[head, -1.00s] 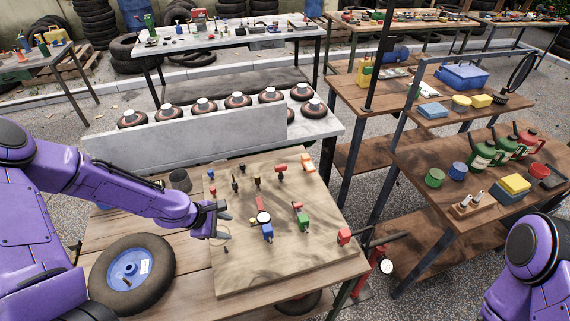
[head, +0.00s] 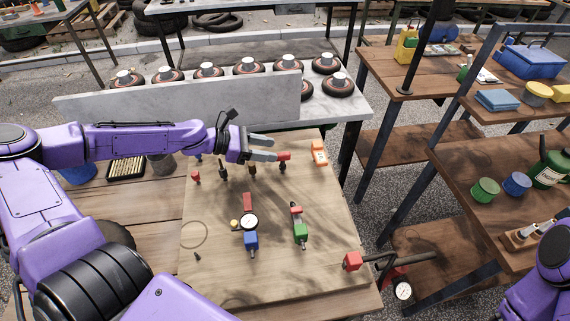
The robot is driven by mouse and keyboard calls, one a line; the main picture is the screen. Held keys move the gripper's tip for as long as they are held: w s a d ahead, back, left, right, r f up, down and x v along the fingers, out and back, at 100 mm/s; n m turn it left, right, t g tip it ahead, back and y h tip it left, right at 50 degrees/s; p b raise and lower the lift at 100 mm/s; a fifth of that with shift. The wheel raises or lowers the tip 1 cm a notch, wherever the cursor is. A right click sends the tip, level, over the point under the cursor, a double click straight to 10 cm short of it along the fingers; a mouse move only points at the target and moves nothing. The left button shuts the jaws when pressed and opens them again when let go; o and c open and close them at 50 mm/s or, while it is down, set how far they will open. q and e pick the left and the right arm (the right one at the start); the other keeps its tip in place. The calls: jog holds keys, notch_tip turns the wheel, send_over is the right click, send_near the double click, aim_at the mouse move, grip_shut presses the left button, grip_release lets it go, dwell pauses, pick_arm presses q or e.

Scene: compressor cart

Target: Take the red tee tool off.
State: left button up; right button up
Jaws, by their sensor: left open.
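The red tee tool (head: 284,157) stands upright near the far edge of the wooden board (head: 215,275), with its red handle on top and a dark shaft below. My left gripper (head: 274,149) is open. Its grey fingers reach in from the left, and their tips are at the red handle. I cannot tell whether they touch it. The gripper is not closed on the tool. My right gripper is out of view; only part of my right arm shows at the lower right.
On the board stand a gauge with a blue body (head: 250,238), a green and red fitting (head: 300,231), an orange piece (head: 319,152) and several small tools to the left of the tee. A grey ledge with several round pads (head: 248,66) lies behind the board.

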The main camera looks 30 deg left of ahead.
aim_at(285, 159)
pick_arm(q)
jog(key=w+d+f+b, duration=0.1)
jog(key=d+f+b, duration=0.1)
jog(key=w+d+f+b, duration=0.2)
jog(key=shift+w+d+f, duration=0.1)
jog(key=shift+w+d, duration=0.45)
jog(key=shift+w, duration=0.1)
jog(key=shift+c, duration=0.3)
jog(key=shift+s, duration=0.1)
jog(key=c, duration=0.5)
grip_shut()
